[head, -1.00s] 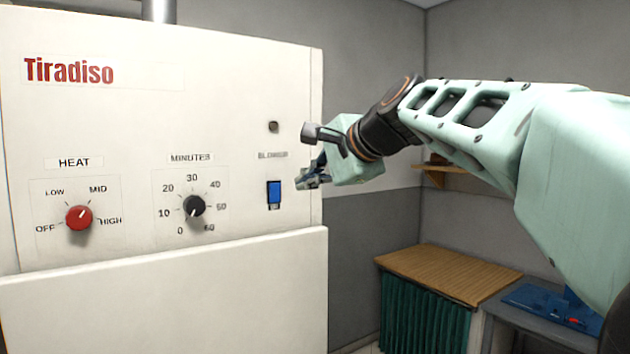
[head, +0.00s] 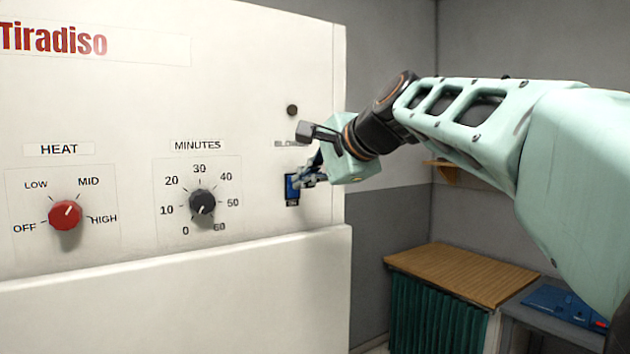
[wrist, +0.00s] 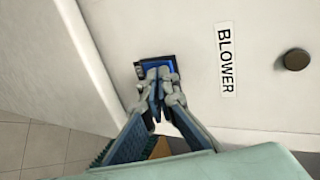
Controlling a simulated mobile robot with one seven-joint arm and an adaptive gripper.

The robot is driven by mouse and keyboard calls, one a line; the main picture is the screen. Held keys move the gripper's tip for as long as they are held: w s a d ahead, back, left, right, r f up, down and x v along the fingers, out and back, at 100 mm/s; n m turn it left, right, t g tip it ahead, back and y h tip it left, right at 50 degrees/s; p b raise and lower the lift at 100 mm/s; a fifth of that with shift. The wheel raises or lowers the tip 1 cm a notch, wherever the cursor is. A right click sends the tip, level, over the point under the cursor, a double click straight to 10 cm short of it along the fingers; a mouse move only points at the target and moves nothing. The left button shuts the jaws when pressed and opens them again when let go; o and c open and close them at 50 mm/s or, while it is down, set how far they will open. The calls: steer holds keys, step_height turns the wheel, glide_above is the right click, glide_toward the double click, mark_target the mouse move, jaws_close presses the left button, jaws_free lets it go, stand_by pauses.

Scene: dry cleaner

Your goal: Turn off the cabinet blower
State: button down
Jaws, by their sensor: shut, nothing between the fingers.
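The blower switch (head: 291,189) is a blue rocker in a dark frame on the right side of the white cabinet's front panel. My gripper (head: 297,183) is shut and empty, with its fingertips at the switch and covering part of it. In the wrist view the closed fingertips (wrist: 158,74) overlap the blue rocker (wrist: 172,66), next to the BLOWER label (wrist: 226,60). They look to be touching or very close to it; I cannot tell whether the rocker is pressed or which way it is tilted.
A red heat knob (head: 66,214) and a black minutes knob (head: 202,202) sit left of the switch. A small dark round button or lamp (head: 292,110) is above it. A wooden-topped stand (head: 460,273) with a green curtain is at the lower right.

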mark_target(292, 122)
steer(key=shift+r, duration=0.15)
steer(key=shift+w+a+r+p, duration=0.25)
steer(key=shift+w+a+p, duration=0.05)
steer(key=shift+w+p, duration=0.1)
stand_by(0.4)
steer(key=shift+r+p, duration=0.8)
steer(key=shift+r, duration=0.1)
step_height(292, 122, up, 10)
steer(key=shift+w+f, duration=0.1)
steer(key=shift+f, duration=0.05)
